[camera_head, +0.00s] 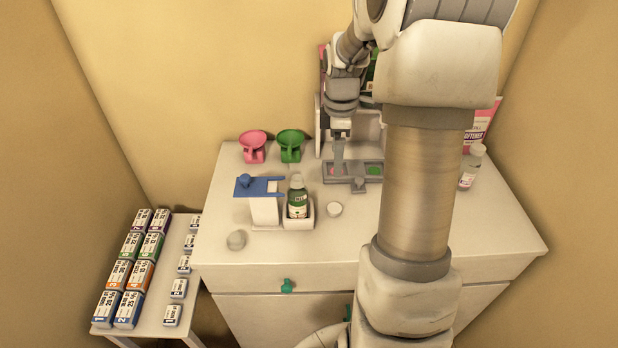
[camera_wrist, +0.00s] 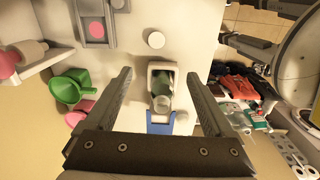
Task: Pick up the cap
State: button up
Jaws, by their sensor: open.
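A small round white piece that looks like the cap (camera_head: 334,209) lies on the white counter, just right of the green bottle (camera_head: 298,200) in its white holder. It also shows in the wrist view (camera_wrist: 156,40), beyond my fingertips. My gripper (camera_wrist: 161,75) is open and empty, its two dark fingers wide apart. In the wrist view the holder and bottle (camera_wrist: 162,92) show between the fingers, below them. In the head view my gripper (camera_head: 339,158) points down above the back of the counter, by the grey tray (camera_head: 344,180).
A pink scoop (camera_head: 253,146) and green scoop (camera_head: 290,144) stand at the back left. A white stand with a blue top (camera_head: 258,187) is left of the bottle. A greyish round object (camera_head: 236,240) lies front left. The front counter is mostly clear.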

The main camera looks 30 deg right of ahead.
jog(key=d+f, duration=0.1)
jog(key=f, duration=0.1)
send_over(335, 207)
jog(key=f, duration=0.8)
jog(key=s+f, duration=0.1)
jog(key=f, duration=0.3)
jog(key=shift+a, duration=0.1)
jog(key=shift+w+f+p, duration=0.25)
jog(key=shift+f+p, duration=0.05)
jog(key=shift+f, duration=1)
jog(key=shift+w+f+p, duration=0.25)
jog(key=shift+f+p, duration=0.05)
jog(key=shift+f, duration=1)
jog(key=shift+c, duration=0.3)
grip_shut()
jog(key=shift+r, duration=0.1)
